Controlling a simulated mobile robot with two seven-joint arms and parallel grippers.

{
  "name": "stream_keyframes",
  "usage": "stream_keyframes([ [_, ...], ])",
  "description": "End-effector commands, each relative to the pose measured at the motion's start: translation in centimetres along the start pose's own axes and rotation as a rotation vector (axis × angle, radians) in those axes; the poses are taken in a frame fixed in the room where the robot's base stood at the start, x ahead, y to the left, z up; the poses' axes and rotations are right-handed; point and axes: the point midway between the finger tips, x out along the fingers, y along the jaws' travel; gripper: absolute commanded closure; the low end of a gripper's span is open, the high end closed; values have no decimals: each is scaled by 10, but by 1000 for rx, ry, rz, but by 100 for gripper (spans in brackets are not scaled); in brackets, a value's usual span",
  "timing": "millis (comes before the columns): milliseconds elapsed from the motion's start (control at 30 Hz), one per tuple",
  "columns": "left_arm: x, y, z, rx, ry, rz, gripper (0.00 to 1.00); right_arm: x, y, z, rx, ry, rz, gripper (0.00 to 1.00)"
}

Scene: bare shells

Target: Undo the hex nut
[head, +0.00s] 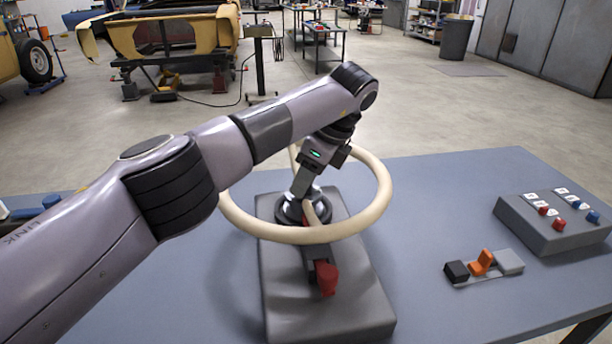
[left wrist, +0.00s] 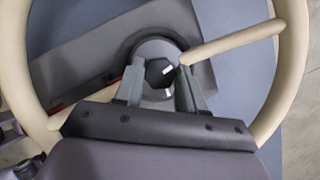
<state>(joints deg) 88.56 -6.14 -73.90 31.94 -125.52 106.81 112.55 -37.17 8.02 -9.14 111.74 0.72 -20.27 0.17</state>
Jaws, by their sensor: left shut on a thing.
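A dark hex nut (left wrist: 158,74) sits at the middle of the round dark hub in the left wrist view. My left gripper (left wrist: 160,82) has one finger on each side of the nut and is shut on it. In the head view the left gripper (head: 304,190) reaches down through a cream wheel ring (head: 378,205) to the hub (head: 287,210). The wheel's ring and a spoke (left wrist: 235,40) also show in the left wrist view. In the head view the arm and gripper hide the nut. My right gripper is not in view.
The hub stands on a grey base block (head: 330,318) with a red-tipped part (head: 326,279) at its front. At right are a small holder with black, orange and grey pieces (head: 484,264) and a sloped box (head: 553,228) with red and blue knobs. The blue-grey table (head: 440,190) is clear between.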

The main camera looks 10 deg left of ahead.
Motion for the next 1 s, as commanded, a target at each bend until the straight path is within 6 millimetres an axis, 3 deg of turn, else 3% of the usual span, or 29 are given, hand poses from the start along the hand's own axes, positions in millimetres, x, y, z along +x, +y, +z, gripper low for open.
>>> stream_keyframes([
  [200, -1, 0, 0, 0, 0, -3, 91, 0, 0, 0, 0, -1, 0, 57],
  [233, -1, 0, 0, 0, 0, -3, 57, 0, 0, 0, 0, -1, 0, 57],
  [300, -1, 0, 0, 0, 0, -3, 35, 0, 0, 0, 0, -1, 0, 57],
  [667, -4, 0, 0, 1, 0, -2, 35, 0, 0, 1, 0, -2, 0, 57],
  [1000, -53, 0, 0, 0, -1, -4, 35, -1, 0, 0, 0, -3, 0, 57],
])
